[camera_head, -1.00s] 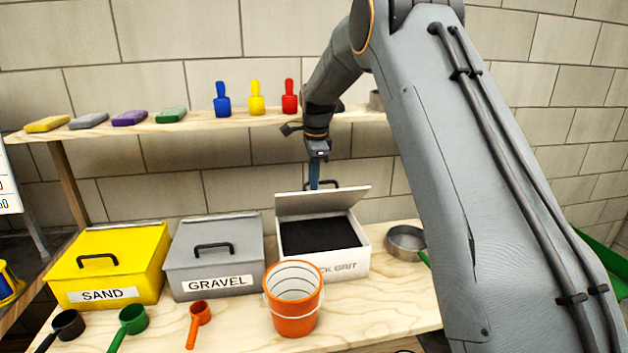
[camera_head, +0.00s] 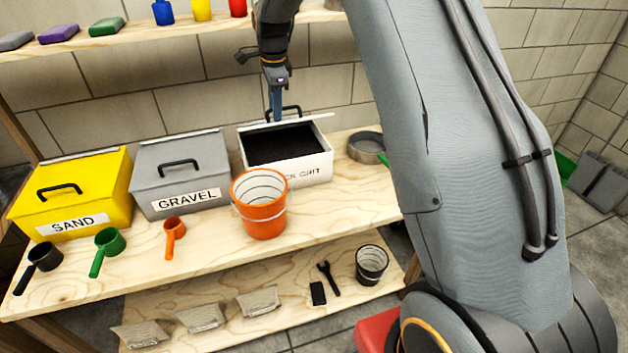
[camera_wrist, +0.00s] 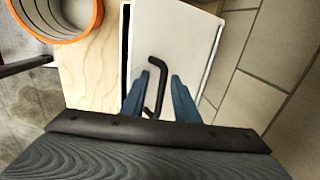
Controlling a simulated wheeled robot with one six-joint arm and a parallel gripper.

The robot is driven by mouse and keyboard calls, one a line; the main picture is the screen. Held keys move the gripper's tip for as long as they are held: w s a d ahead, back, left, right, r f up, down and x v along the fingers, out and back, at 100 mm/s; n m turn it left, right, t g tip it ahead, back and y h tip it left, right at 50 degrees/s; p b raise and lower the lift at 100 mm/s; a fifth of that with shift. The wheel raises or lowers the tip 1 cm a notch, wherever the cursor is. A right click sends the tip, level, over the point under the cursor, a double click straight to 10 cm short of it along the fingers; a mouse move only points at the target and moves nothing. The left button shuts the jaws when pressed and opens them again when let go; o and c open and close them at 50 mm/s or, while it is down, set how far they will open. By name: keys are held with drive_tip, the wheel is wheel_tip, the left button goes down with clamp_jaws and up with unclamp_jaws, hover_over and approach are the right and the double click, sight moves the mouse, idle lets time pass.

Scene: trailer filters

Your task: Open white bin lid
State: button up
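The white bin (camera_head: 318,170) stands at the right of the bin row, its lid (camera_head: 308,121) raised at the back. Black grit (camera_head: 285,145) shows inside. The lid's black handle (camera_head: 290,109) is on its far side. My gripper (camera_head: 275,118) is behind the raised lid, at the handle. In the wrist view, the blue fingers of my gripper (camera_wrist: 161,76) are apart, one on each side of the handle (camera_wrist: 154,78). A gap shows between the right finger and the handle. The lid's outer face (camera_wrist: 178,35) fills the area beyond. Contact with the handle is unclear.
An orange bucket (camera_head: 261,220) stands in front of the white bin. The grey gravel bin (camera_head: 187,190) is to its left, the yellow sand bin (camera_head: 90,200) farther left. A round metal sieve (camera_head: 364,147) lies to its right. A wooden shelf (camera_head: 140,40) runs above.

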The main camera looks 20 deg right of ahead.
drive_tip(key=s+f, duration=0.4)
drive_tip(key=f, duration=0.3)
wheel_tip(320, 180, up, 7)
drive_tip(key=s+b, duration=0.2)
drive_tip(key=b, duration=0.1)
drive_tip(key=s+d+f+n+b, duration=0.1)
drive_tip(key=s+f+n+b, duration=0.1)
drive_tip(key=s+n, duration=0.4)
drive_tip(key=s+d+f+n+g+b, duration=0.1)
drive_tip(key=s+f+n+b, duration=0.2)
drive_tip(key=s, duration=1.2)
drive_tip(key=shift+s+d+f+n, duration=0.15)
drive_tip(key=shift+d+f+n, duration=0.1)
drive_tip(key=shift+f+n, duration=1.1)
drive_tip(key=shift+r, duration=0.15)
drive_tip(key=shift+c, duration=0.4)
